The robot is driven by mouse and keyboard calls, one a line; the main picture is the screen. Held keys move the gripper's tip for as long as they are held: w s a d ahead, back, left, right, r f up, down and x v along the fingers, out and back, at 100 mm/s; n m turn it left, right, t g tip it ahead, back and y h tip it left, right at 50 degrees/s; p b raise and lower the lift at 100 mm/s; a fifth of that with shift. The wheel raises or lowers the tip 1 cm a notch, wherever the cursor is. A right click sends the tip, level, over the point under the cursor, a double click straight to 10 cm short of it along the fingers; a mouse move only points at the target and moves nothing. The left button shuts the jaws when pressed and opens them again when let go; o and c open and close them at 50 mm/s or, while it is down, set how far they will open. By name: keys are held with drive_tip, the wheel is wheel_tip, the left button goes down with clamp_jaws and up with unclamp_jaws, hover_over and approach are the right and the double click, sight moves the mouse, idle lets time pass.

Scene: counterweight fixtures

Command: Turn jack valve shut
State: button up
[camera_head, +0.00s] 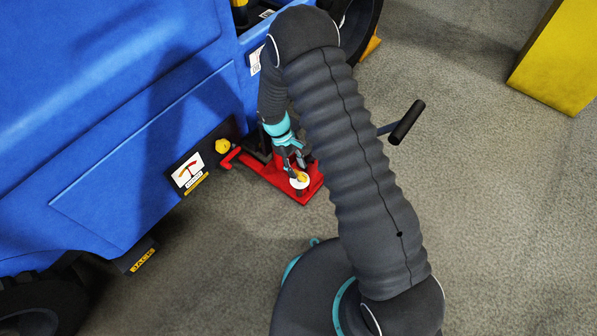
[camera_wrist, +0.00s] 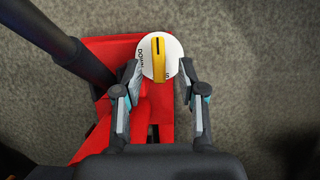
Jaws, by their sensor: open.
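The jack (camera_head: 276,181) is red and sits on the floor against the blue machine; its red body (camera_wrist: 110,55) fills much of the wrist view. Its valve is a white round dial (camera_head: 300,181) with a yellow bar handle. In the wrist view the dial (camera_wrist: 146,66) shows partly legible lettering, and the yellow handle (camera_wrist: 159,58) points nearly straight up the picture. My gripper (camera_wrist: 158,80) is open, with one finger on each side of the dial. I cannot tell whether the fingers touch it. In the head view my gripper (camera_head: 293,163) is just above the dial.
A blue machine (camera_head: 110,110) with a gauge plate (camera_head: 188,174) and a yellow knob (camera_head: 222,146) stands left of the jack. A dark lever with a black grip (camera_head: 407,122) sticks out to the right. A yellow block (camera_head: 558,60) stands upper right. Grey floor is clear at right.

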drive_tip(key=v, duration=0.9)
idle(0.3)
drive_tip(key=s+d+r+m+t+y+p, duration=0.1)
drive_tip(key=s+d+r, duration=0.5)
drive_tip(key=r, duration=0.7)
drive_tip(key=s+d+r+m+t+y+p, duration=0.1)
drive_tip(key=s+d+r+m+t, duration=0.3)
drive_tip(key=s+r, duration=0.6)
drive_tip(key=s+d+r+m+t+y+p, duration=0.1)
drive_tip(key=s+d+r+m, duration=0.4)
drive_tip(key=r, duration=1.2)
drive_tip(key=s+d+t+p, duration=0.1)
drive_tip(key=s+d+t, duration=0.1)
drive_tip(key=d, duration=0.2)
drive_tip(key=shift+s+y+p, duration=0.3)
drive_tip(key=shift+s+p, duration=0.05)
drive_tip(key=shift+s, duration=0.05)
